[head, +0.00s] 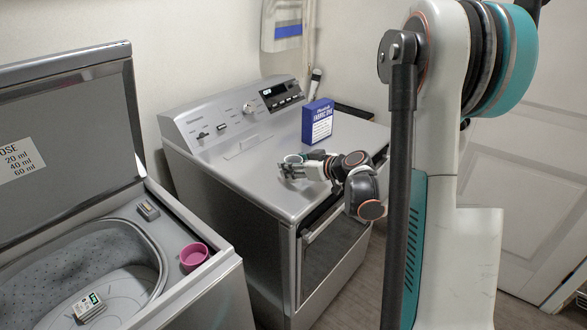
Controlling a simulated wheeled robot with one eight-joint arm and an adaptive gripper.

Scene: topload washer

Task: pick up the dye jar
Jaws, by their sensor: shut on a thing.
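My gripper (291,170) is over the top of the grey front-load machine, near its front edge. It is shut on a small round pale thing, which I take to be the dye jar (293,158). Only the jar's rim shows behind the fingers; the rest is hidden. I cannot tell whether the jar touches the machine's top or is held just above it.
A blue box (318,121) with a white label stands behind my gripper on the grey machine (245,185). At left, the open topload washer (215,285) has a pink cup (194,257) on its rim and a small labelled item (88,307) inside.

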